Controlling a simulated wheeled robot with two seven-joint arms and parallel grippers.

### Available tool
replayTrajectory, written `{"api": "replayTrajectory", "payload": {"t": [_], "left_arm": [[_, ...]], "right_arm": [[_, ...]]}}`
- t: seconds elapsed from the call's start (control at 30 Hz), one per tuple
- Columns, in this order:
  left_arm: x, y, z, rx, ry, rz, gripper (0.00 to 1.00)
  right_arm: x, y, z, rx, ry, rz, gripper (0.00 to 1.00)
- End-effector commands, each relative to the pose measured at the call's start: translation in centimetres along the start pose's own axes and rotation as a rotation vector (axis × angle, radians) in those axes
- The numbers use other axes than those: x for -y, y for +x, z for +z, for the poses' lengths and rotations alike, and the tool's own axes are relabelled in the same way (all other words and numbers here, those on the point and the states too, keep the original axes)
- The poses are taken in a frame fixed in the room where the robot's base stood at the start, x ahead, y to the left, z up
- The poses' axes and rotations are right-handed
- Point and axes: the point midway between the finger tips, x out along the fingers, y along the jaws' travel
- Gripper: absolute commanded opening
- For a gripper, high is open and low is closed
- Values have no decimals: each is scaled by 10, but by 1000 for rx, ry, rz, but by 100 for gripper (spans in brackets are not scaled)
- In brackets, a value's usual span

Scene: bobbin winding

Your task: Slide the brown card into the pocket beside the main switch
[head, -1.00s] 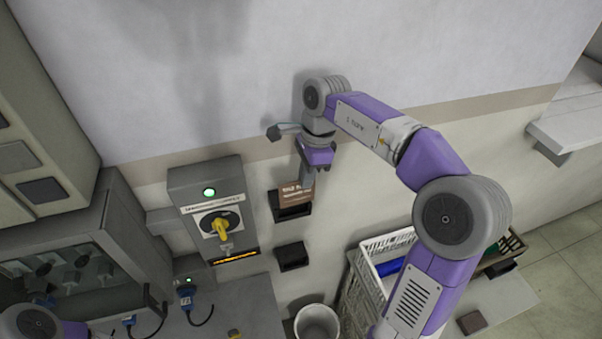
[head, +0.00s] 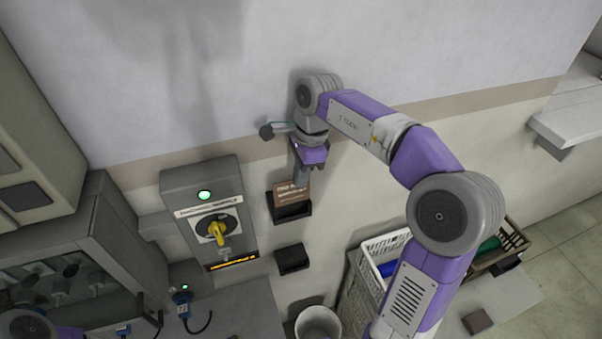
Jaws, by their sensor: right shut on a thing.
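The brown card (head: 291,194) stands upright at the upper black pocket (head: 292,213) on the wall, to the right of the main switch. Its lower edge is hidden by the pocket's front, so it appears to be at least partly inside; the depth cannot be told. My right gripper (head: 301,178) is shut on the card's upper part from above. The main switch (head: 215,229) is a grey box with a yellow rotary handle and a lit green lamp. Of my left arm only a part shows at the bottom left corner; its gripper is not in view.
A second black pocket (head: 292,259) is on the wall below the first. A white bin (head: 318,322) stands below it. A white crate (head: 377,247) with blue things and a brown crate (head: 510,245) are at the right. A machine cabinet (head: 75,240) fills the left.

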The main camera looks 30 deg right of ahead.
Motion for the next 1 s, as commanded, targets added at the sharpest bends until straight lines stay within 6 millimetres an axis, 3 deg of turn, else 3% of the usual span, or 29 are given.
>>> {"api": "replayTrajectory", "payload": {"t": [1.0], "left_arm": [[5,13,0,0,0,0,43]], "right_arm": [[-1,37,-6,0,0,2,0]]}}
